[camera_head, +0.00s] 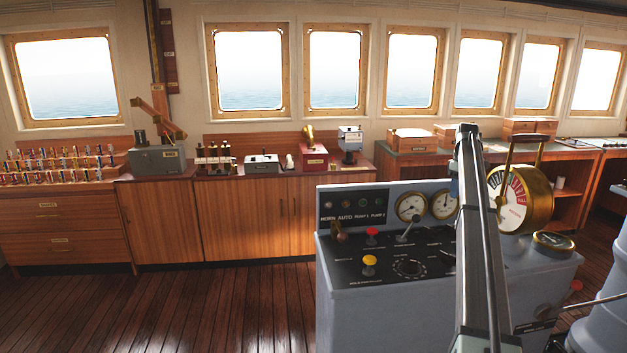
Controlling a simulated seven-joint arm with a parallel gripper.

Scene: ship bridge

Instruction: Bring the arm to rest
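A long grey and black link of what looks like my arm (468,250) rises from the bottom edge, right of centre, and narrows toward its dark top. It stands in front of the grey control console (345,275) and hides part of its panel and gauges. I cannot tell whether it touches the console. No gripper fingers can be made out, and nothing held is visible.
The console carries a yellow knob (369,260), a red knob (372,233), a lever (408,228) and a brass telegraph dial (522,198) with a tall handle. Wooden cabinets (240,220) line the windowed wall behind. The wooden floor (200,310) at left is clear.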

